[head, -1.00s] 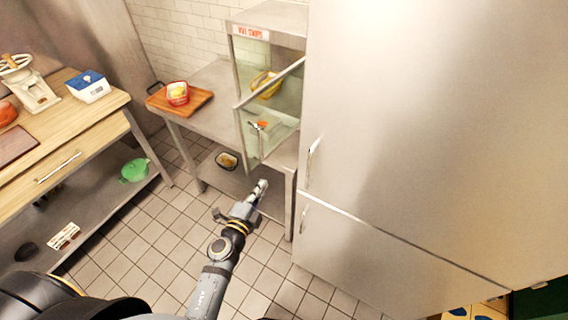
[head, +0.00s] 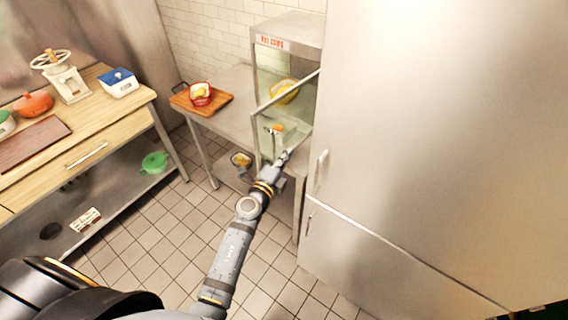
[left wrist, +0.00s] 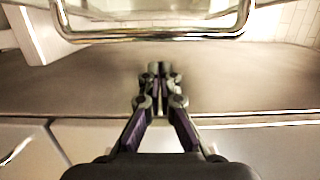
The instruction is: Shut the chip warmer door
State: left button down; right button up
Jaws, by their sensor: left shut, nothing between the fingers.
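The chip warmer (head: 292,30) is a steel cabinet with glass sides and a red-lettered sign, standing on the steel counter beside the tall fridge. Its glass door (head: 287,93), framed in metal, stands open, swung out from the cabinet front. My left gripper (head: 284,155) is at the lower part of the door, shut and empty; contact cannot be told. In the left wrist view the closed fingertips (left wrist: 158,68) point at a shiny metal bar (left wrist: 150,37) just beyond them, likely the door's handle. My right gripper is not in view.
A yellow bowl (head: 285,92) shows through the glass. A wooden board (head: 218,104) with a red bowl (head: 200,92) lies on the counter to the left. The fridge (head: 420,130) stands close on the right. The tiled floor (head: 150,235) is clear.

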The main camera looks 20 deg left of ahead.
pick_arm(q)
jog(key=a, duration=0.1)
jog(key=s+a, duration=0.1)
jog(key=a, duration=0.1)
jog(key=shift+w, duration=0.2)
